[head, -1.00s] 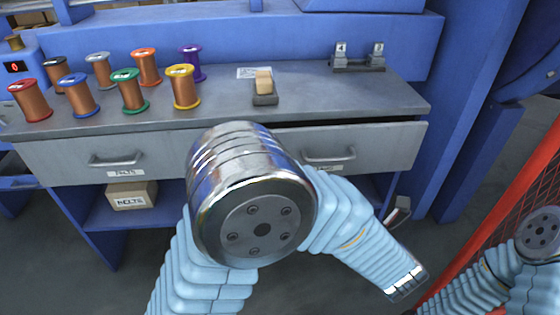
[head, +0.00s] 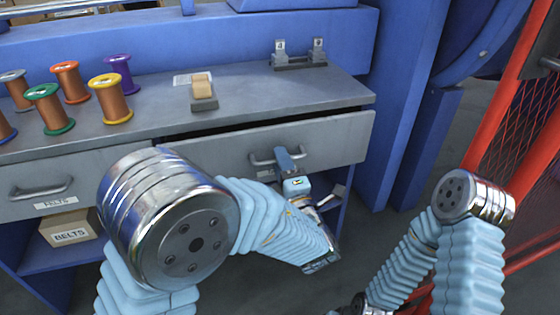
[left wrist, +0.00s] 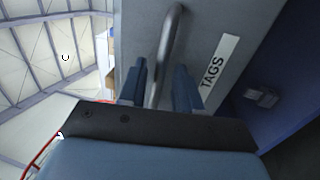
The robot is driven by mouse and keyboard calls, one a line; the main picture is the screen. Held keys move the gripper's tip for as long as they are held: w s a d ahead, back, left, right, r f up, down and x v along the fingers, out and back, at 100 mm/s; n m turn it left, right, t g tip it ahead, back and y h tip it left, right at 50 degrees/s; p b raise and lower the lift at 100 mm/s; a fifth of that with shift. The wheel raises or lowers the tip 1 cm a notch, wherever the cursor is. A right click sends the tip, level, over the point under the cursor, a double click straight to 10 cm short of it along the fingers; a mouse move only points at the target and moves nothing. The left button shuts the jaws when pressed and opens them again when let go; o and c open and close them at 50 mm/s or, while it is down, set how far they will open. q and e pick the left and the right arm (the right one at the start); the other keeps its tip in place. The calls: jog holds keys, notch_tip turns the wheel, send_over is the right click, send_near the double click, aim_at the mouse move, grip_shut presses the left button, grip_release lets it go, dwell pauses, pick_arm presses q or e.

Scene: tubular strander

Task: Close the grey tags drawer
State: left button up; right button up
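The grey tags drawer (head: 335,140) is under the right part of the bench and stands slightly out, with a dark gap along its top edge. Its bar handle (head: 262,160) also shows in the left wrist view (left wrist: 172,40), beside a white TAGS label (left wrist: 220,60). My left gripper (head: 288,160) is at this handle. In the left wrist view its two blue fingers (left wrist: 162,88) are apart, one on each side of the bar, with a visible space on the right side. My right arm shows at the right, but its gripper is not visible.
Spools, including a yellow-rimmed one (head: 112,100), and a small block on a stand (head: 203,90) are on the bench (head: 250,105). A red mesh fence (head: 500,130) is at the right.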

pick_arm(q)
jog(key=shift+w+a+r, duration=0.15)
jog(key=shift+w+a, duration=0.05)
jog(key=shift+w, duration=0.35)
grip_shut()
jog(key=p+x, duration=0.1)
jog(key=x, duration=0.1)
jog(key=p+x, duration=0.1)
jog(key=x, duration=0.1)
jog(key=shift+f, duration=0.25)
jog(key=shift+w+a, duration=0.1)
jog(key=shift+w, duration=0.05)
grip_release()
jog(key=shift+f, duration=0.15)
